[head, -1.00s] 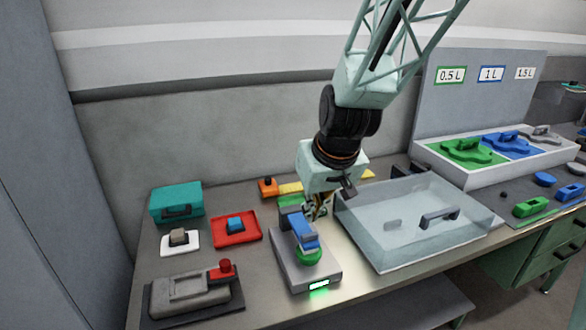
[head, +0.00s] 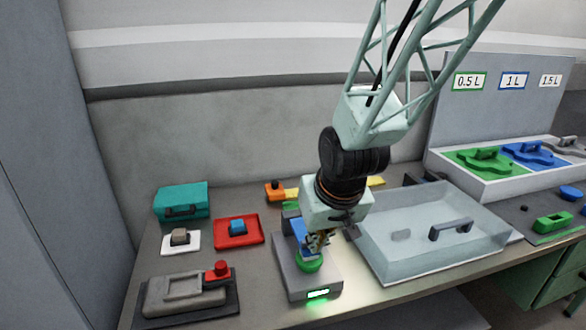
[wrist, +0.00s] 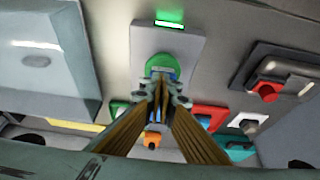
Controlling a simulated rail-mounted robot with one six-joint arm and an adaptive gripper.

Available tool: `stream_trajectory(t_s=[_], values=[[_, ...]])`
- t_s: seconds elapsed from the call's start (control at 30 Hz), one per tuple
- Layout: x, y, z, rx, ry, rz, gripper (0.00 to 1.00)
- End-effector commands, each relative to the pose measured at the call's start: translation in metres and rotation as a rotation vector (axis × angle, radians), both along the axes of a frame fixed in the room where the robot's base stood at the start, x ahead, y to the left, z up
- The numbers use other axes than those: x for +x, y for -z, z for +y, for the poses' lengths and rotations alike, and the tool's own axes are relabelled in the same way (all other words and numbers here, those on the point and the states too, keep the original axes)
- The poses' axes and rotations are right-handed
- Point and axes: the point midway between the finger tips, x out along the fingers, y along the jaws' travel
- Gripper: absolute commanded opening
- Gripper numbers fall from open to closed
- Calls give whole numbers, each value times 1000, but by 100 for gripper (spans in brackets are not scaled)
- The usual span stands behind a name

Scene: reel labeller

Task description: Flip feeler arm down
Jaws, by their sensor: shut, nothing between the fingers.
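The grey labeller (head: 292,274) stands near the front of the bench with a lit green display (head: 317,294). A blue arm-like part (head: 299,233) lies along its top, and a round green piece (head: 309,262) sits at its front end; the green piece also shows in the wrist view (wrist: 160,62). I take the blue part to be the feeler arm. My gripper (head: 318,243) is shut and empty, pointing down over the blue part just behind the green piece. In the wrist view my fingertips (wrist: 162,84) cover most of the blue part. I cannot tell whether they touch it.
A clear lidded bin (head: 432,240) with a dark handle stands close on the right. On the left are a red tray (head: 239,240) with a blue block, a white plate with a grey block, a teal box (head: 182,202) and a grey device (head: 185,297) with a red knob.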

Motion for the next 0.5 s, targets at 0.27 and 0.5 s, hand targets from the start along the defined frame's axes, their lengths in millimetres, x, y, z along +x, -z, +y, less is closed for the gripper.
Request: stream_trajectory(t_s=[0.27, 0.5], values=[[-4, 5, -1, -4, -1, 11, 0], [-3, -4, -1, -2, 0, 8, 0]])
